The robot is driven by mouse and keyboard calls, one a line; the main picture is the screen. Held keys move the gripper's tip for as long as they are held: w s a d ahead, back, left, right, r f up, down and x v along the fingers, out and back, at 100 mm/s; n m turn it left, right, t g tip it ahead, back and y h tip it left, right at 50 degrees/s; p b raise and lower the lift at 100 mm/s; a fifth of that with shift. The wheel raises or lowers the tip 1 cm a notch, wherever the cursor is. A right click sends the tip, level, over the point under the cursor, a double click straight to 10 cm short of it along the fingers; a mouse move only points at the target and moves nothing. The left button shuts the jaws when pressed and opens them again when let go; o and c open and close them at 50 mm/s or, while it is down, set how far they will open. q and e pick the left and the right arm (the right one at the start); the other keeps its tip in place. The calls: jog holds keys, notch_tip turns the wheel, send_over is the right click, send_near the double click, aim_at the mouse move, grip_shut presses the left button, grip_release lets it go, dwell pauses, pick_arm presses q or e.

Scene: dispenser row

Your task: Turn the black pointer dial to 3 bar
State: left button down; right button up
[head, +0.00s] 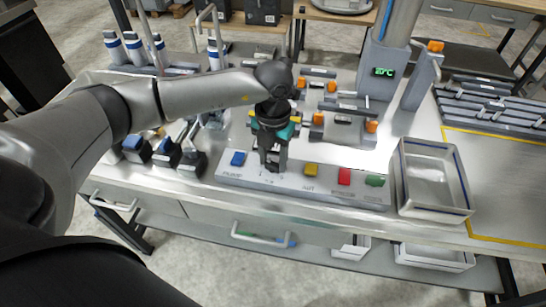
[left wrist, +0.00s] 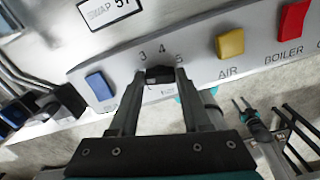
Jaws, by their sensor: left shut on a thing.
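The black dial (left wrist: 159,75) sits on the sloping grey control panel between the blue and yellow buttons, in the left wrist view. The numbers 3, 4 and 5 are printed in an arc above it; its pointer direction is not clear. My left gripper (left wrist: 158,82) is shut on the dial, with one finger on each side.
A blue button (head: 238,158) is left of the dial. Yellow (head: 311,170), red (head: 344,176) and green (head: 374,181) buttons are to its right. A white blue-rimmed bin (head: 433,212) stands at the panel's right end.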

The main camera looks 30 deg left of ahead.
aim_at(274, 163)
pick_arm(q)
jog(key=shift+m, duration=0.3)
jog(key=m+b, duration=0.2)
jog(key=m, duration=0.2)
jog(key=shift+b, duration=0.4)
jog(key=shift+m+b, duration=1.2)
jog(key=shift+m, duration=1.3)
jog(key=shift+c, duration=1.8)
grip_release()
notch_tip(274, 163, up, 15)
jog(key=shift+r+p, duration=0.15)
jog(key=shift+p, duration=0.25)
